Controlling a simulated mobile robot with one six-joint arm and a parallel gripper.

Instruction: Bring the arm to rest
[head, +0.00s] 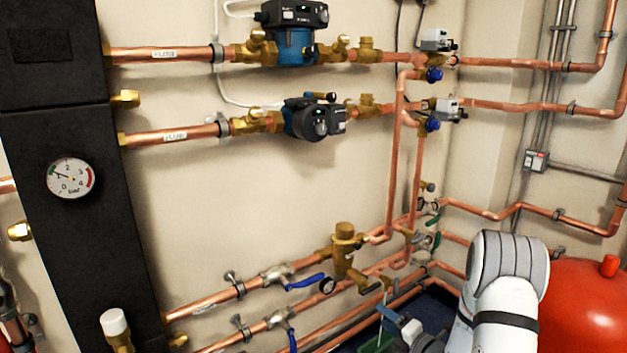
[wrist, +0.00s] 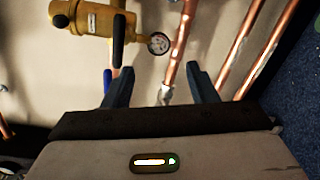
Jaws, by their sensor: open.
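My gripper (wrist: 160,84) shows in the wrist view with its two dark fingers apart and nothing between them. Behind the fingers are copper pipes, a brass valve body (wrist: 82,18) and a small round gauge (wrist: 158,43). In the head view my white and grey arm rises at the lower right, in front of the lower pipes.
A red tank (head: 582,310) stands right of my arm. Lower copper pipes carry a brass valve (head: 345,255) and a blue lever handle (head: 306,282). Two pumps (head: 293,45) (head: 314,118) sit on the upper pipes. A black panel with a pressure gauge (head: 70,178) is at left.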

